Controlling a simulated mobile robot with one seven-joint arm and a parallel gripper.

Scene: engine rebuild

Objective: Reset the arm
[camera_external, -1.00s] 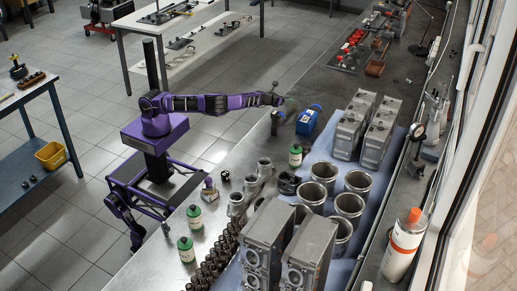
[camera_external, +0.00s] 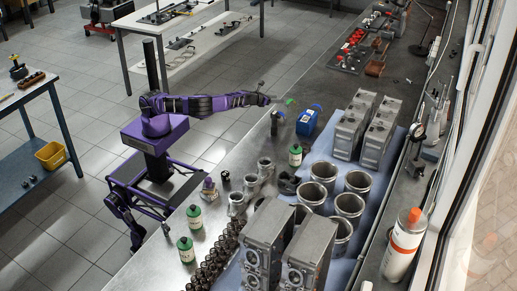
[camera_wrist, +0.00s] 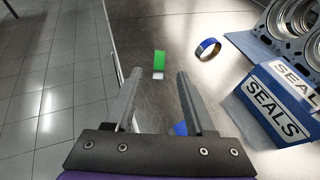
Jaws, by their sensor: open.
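My purple arm (camera_external: 200,104) reaches out to the right from its column, roughly level, toward the near edge of the long workbench. My gripper (camera_external: 266,99) is at the arm's end, above the bench's left edge. In the wrist view my gripper (camera_wrist: 159,82) has its two fingers spread apart with nothing between them. A green piece with a white lower part (camera_wrist: 159,62) lies on the bench beyond the fingertips.
A blue box marked SEALS (camera_wrist: 275,105) stands right of my gripper; it also shows in the external view (camera_external: 307,122). Metal cylinders (camera_external: 349,205), engine blocks (camera_external: 362,130) and green-labelled bottles (camera_external: 295,155) crowd the bench. Open tiled floor (camera_external: 60,225) lies left of the bench.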

